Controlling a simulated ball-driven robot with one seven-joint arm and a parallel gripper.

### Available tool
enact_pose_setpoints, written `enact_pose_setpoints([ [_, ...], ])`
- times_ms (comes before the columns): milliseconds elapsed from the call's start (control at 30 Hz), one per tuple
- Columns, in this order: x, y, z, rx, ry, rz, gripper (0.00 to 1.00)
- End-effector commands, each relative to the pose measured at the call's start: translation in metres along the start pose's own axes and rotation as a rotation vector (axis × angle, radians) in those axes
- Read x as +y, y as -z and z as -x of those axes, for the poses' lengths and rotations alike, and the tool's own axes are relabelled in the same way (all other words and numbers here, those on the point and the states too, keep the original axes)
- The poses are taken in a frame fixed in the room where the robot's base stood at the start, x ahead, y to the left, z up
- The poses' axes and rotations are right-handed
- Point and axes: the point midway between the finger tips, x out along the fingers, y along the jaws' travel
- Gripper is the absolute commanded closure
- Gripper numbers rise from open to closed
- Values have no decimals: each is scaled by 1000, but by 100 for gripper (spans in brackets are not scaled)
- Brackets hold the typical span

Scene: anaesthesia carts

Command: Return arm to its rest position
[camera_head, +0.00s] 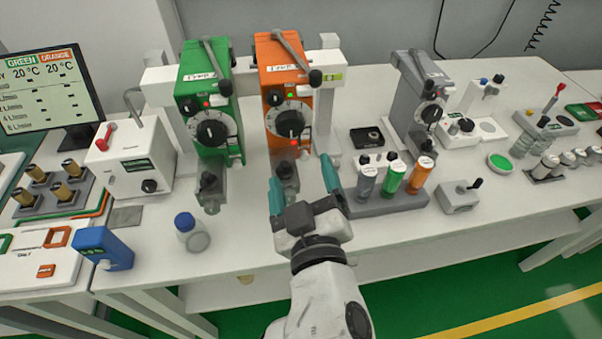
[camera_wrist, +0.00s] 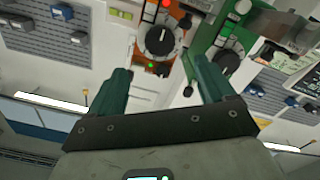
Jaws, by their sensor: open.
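My gripper (camera_head: 303,188) has two teal fingers spread apart with nothing between them. In the head view it hangs over the front of the white table, just in front of the orange vaporizer (camera_head: 285,100). My white arm reaches up to it from the bottom of the picture. In the wrist view the open gripper (camera_wrist: 165,80) points toward the orange unit (camera_wrist: 160,38) and the green vaporizer (camera_wrist: 222,40). In the head view the green vaporizer (camera_head: 208,105) stands left of the orange one. I cannot tell whether a finger touches anything.
A rack (camera_head: 385,204) with grey, green and orange-labelled bottles stands close right of my gripper. A white bottle with a blue cap (camera_head: 188,230) and a blue block (camera_head: 104,248) are at left. A grey vaporizer (camera_head: 418,95) stands at right. Green floor (camera_head: 425,290) lies before the table.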

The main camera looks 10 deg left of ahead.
Motion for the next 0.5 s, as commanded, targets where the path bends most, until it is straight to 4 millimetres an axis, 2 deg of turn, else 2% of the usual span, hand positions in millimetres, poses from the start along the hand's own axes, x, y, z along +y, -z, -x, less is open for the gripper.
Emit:
enact_pose_setpoints([
  [367,1,-1,0,-4,-1,-1,18],
  [467,11,-19,0,-55,-14,-12,18],
  [500,18,-32,1,-95,-23,-21,18],
])
